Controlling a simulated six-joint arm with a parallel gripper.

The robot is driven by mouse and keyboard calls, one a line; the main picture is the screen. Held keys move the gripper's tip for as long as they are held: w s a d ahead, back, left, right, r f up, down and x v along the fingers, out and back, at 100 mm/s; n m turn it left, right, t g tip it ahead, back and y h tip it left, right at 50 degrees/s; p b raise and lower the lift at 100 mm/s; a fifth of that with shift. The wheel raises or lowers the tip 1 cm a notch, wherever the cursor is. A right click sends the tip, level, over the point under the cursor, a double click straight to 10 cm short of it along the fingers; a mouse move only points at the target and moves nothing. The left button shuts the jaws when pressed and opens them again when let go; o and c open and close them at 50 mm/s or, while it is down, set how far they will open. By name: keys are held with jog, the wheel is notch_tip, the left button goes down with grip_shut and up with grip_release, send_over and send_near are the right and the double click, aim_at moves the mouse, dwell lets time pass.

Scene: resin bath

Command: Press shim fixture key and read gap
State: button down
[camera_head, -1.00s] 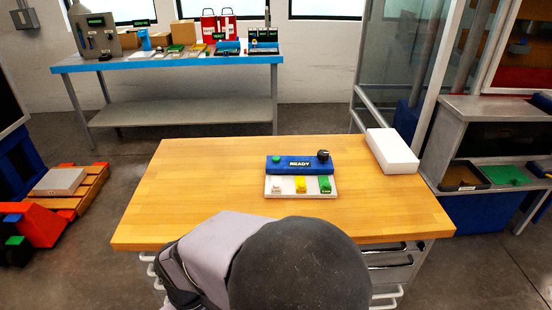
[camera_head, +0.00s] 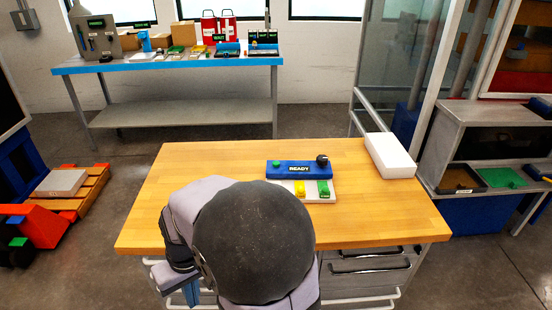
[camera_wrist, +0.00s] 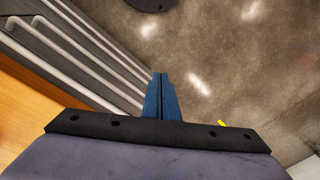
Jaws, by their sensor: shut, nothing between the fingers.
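A blue fixture (camera_head: 313,168) lies on the wooden table, with a green key (camera_head: 276,163) at its left end and a black knob (camera_head: 322,159) at its right. Its dark display (camera_head: 299,169) reads READY. A white tray (camera_head: 313,199) lies just in front of it, with a yellow piece (camera_head: 300,189) and a green piece (camera_head: 324,189); my arm hides its left part. My gripper (camera_head: 190,290) is off the table's front edge, low at the left, away from the fixture. In the wrist view its blue fingers (camera_wrist: 161,80) are together and empty, over the floor.
A white block (camera_head: 390,156) sits at the table's right rear. Drawers with bar handles (camera_head: 370,266) are under the front edge. A blue-edged bench (camera_head: 165,65) with several devices stands behind.

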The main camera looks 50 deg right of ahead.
jog(key=w+d+r+m+t+p, duration=0.2)
jog(key=w+d+r+p, duration=0.25)
jog(key=w+d, duration=0.4)
jog(key=w+d+r+m+t+p, duration=0.25)
jog(key=w+d+r+p, duration=0.2)
jog(key=w+d, duration=0.45)
jog(key=d+r+m+t+h+p, duration=0.1)
jog(key=d+r+m+t+p, duration=0.1)
jog(key=d, duration=1.3)
jog(key=s+d+r+m+t+h+p, duration=0.1)
jog(key=d+r+p, duration=0.4)
jog(key=d, duration=1)
jog(key=shift+d+m+t, duration=0.15)
jog(key=shift+m+t, duration=0.2)
jog(key=shift+m, duration=0.4)
notch_tip(320, 180, down, 7)
jog(key=b, duration=0.3)
jog(key=shift+f, duration=0.2)
jog(key=shift+f+b, duration=0.6)
jog(key=shift+b, duration=0.3)
